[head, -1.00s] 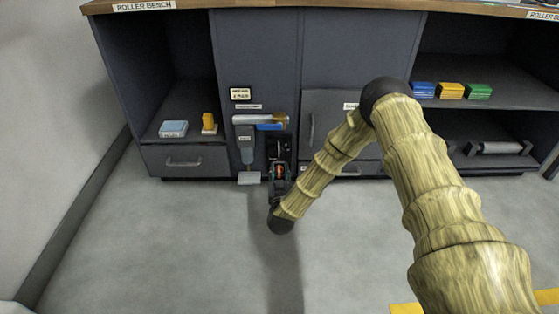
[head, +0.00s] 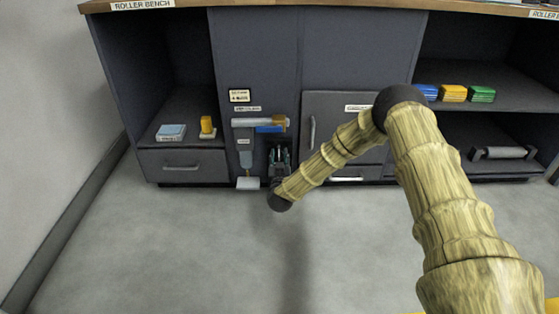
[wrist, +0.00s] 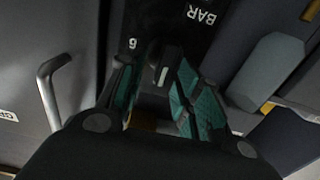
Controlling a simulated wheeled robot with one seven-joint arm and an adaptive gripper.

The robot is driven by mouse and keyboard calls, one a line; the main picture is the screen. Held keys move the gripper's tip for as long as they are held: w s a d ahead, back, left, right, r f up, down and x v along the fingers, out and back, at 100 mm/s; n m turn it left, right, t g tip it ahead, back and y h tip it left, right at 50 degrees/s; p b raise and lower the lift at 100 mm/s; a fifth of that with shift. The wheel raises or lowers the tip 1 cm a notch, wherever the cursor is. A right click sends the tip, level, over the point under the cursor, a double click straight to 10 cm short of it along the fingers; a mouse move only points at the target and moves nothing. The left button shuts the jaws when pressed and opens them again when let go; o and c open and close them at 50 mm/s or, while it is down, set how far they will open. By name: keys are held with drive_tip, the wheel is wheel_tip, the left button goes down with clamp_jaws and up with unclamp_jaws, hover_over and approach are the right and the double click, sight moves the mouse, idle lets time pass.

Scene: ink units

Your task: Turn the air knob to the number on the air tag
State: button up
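The air knob (wrist: 163,68) is a dark knob with a pale grey mark, on a black panel (wrist: 190,30) under the bench. The panel carries the word BAR and a 6, both inverted in the wrist view. My gripper (wrist: 155,72) has its green-padded fingers apart, one on each side of the knob, with gaps showing. Contact cannot be told. In the head view my gripper (head: 280,156) is at the dark panel and hides most of it. A small cream tag (head: 240,95) is on the cabinet above; its print is too small to read.
Shelves hold a yellow item (head: 207,125) and coloured boxes (head: 453,93). The floor in front is clear.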

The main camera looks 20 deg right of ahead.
clamp_jaws()
drive_tip(key=shift+r+m+p, duration=0.1)
drive_tip(key=shift+m+p, duration=0.2)
drive_tip(key=m+p, duration=0.1)
drive_tip(key=m, duration=0.1)
drive_tip(key=d+m+p, duration=0.1)
drive_tip(key=m+p, duration=0.1)
drive_tip(key=m, duration=0.1)
drive_tip(key=m+p, duration=0.1)
drive_tip(key=m, duration=0.2)
drive_tip(key=shift+s+d+f, duration=0.15)
drive_tip(key=shift+s+f, duration=0.05)
drive_tip(key=shift+f, duration=0.2)
idle(0.4)
unclamp_jaws()
